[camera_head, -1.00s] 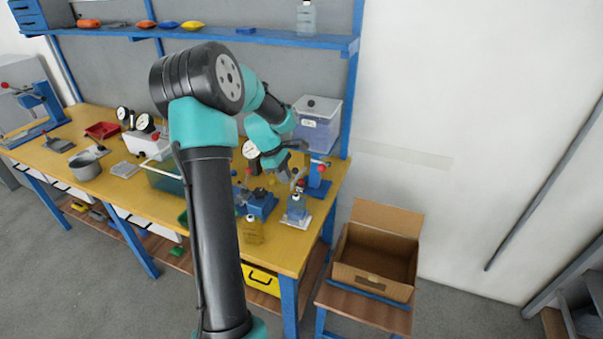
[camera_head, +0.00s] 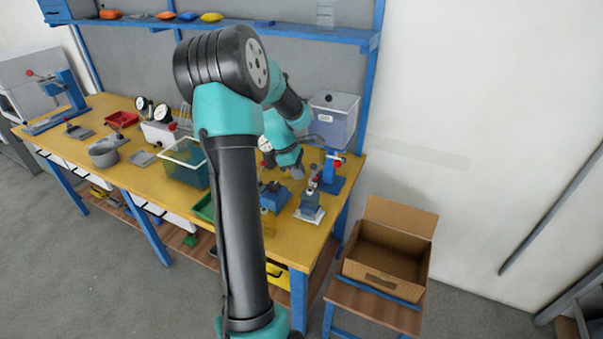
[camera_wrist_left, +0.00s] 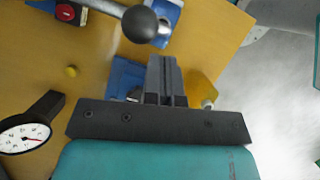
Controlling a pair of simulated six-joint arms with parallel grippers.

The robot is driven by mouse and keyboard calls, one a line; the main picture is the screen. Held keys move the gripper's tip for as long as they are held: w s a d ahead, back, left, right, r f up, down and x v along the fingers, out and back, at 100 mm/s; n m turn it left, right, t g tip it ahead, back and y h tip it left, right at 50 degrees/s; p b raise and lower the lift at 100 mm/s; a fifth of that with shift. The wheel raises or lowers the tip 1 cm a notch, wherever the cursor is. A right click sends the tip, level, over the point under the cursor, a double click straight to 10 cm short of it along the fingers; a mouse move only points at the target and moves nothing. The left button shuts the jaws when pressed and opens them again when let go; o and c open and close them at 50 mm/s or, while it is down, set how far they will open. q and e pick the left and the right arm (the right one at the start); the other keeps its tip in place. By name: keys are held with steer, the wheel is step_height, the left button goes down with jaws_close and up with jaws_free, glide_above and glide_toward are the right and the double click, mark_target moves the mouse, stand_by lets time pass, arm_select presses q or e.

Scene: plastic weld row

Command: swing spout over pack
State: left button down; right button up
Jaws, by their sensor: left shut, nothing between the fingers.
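My left gripper (camera_head: 299,174) hangs over the right end of the yellow bench, pointing down. In the left wrist view its dark fingers (camera_wrist_left: 167,80) are together with nothing between them. Below them lies a blue block (camera_wrist_left: 127,78), and beside them a yellow translucent pouch (camera_wrist_left: 201,90) with a pale cap. In the head view a blue fixture (camera_head: 275,193) and a blue-grey device on a white plate (camera_head: 310,213) stand below and near the gripper. I cannot tell which part is the spout or which item is the pack. My right gripper is out of view.
A metal lever with a black ball knob (camera_wrist_left: 140,23) is close ahead of the fingers. A dial gauge (camera_wrist_left: 24,134) is at lower left. A blue press (camera_head: 333,172), clear bin (camera_head: 333,120) and green tub (camera_head: 184,165) crowd the bench. An open carton (camera_head: 388,250) stands right.

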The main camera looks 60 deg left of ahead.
arm_select(q)
steer(key=s+a+v, duration=0.1)
steer(key=v, duration=1)
steer(key=shift+s+a+f, duration=0.2)
steer(key=shift+a+f, duration=0.1)
steer(key=shift+f, duration=0.1)
